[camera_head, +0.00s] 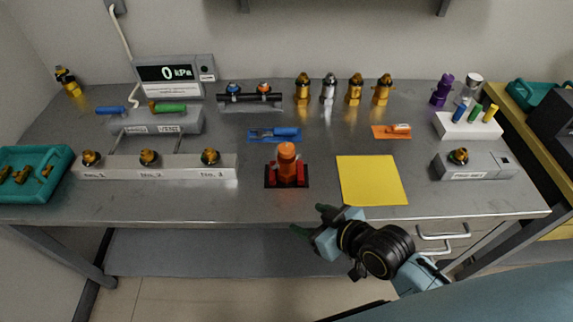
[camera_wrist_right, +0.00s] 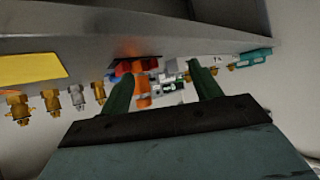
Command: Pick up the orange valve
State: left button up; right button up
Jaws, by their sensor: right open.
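A small orange-handled valve (camera_head: 398,128) lies on an orange mat (camera_head: 378,132) at the right middle of the bench in the head view. An upright orange cylinder (camera_head: 287,163) stands in a red holder (camera_head: 271,174) at bench centre; the cylinder (camera_wrist_right: 142,90) also shows beyond the fingers in the right wrist view. My right gripper (camera_head: 335,240) is open and empty. In the head view it is in front of the bench's front edge, below the yellow sheet and apart from both orange things. Its green fingers (camera_wrist_right: 160,72) spread in the wrist view. My left gripper is out of view.
A yellow sheet (camera_head: 372,180) lies near the front edge. A blue valve (camera_head: 285,133) lies behind the orange cylinder. Several brass fittings (camera_head: 355,89) stand at the back. A grey block (camera_head: 490,166) sits at right, a long fitting block (camera_head: 185,167) at left. Drawer handles (camera_head: 440,231) project below.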

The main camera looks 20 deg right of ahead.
aim_at(282, 146)
jog(key=w+t, duration=0.1)
jog(key=w+r+t+y, duration=0.1)
jog(key=w+t, duration=0.1)
jog(key=w, duration=0.1)
jog(key=shift+d+r+y, duration=0.25)
jog(key=shift+r+y, duration=0.05)
jog(key=w+d+r+t, duration=0.2)
jog(key=w+d+t, duration=0.1)
jog(key=w+t, duration=0.1)
jog(key=b+x, duration=0.1)
jog(key=x, duration=1.1)
jog(key=shift+w+a, duration=0.2)
jog(key=shift+a, duration=0.05)
jog(key=shift+c, duration=0.3)
grip_shut()
